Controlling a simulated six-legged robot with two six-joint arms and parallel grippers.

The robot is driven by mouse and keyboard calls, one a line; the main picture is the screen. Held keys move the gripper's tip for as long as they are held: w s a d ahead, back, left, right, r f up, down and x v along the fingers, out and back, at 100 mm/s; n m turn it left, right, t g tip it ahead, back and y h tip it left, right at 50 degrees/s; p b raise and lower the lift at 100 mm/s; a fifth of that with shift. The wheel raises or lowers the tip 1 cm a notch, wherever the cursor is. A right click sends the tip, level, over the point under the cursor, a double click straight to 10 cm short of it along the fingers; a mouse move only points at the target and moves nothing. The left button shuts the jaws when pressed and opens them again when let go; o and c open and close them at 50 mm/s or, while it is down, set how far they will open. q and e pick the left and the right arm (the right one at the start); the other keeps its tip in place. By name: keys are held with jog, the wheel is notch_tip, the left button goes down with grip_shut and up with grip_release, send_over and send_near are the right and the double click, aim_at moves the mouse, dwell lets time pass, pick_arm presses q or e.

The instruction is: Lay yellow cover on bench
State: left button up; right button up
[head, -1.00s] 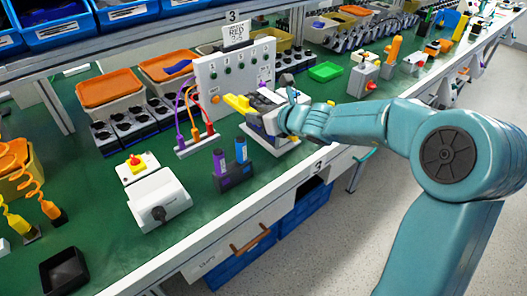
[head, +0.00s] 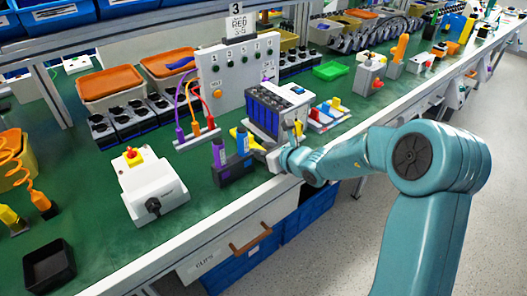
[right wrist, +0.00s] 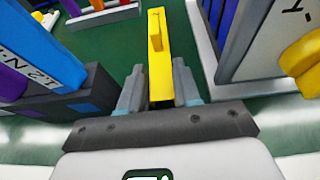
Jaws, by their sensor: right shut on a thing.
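The yellow cover (head: 240,137) is a narrow strip in the jaws of my right gripper (head: 264,150), low at the front of the bench (head: 120,238). In the right wrist view the cover (right wrist: 159,62) stands between the two grey fingers of my right gripper (right wrist: 158,90), pointing away over green bench top. I cannot tell whether it touches the bench. Part of it is hidden by the gripper in the head view. A switch block (head: 272,108) with a dark top and blue sides stands uncovered just behind the gripper. My left gripper is not in view.
A dark holder (head: 234,172) with purple and blue testers stands close left of the gripper. A grey panel (head: 228,77) with cables rises behind. Coloured levers (head: 328,113) sit to the right. Clear green bench lies between the holder and the white switch box (head: 150,190).

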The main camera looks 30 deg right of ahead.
jog(key=shift+f, duration=0.25)
jog(key=o, duration=1)
jog(key=shift+r, duration=0.15)
jog(key=shift+o, duration=0.2)
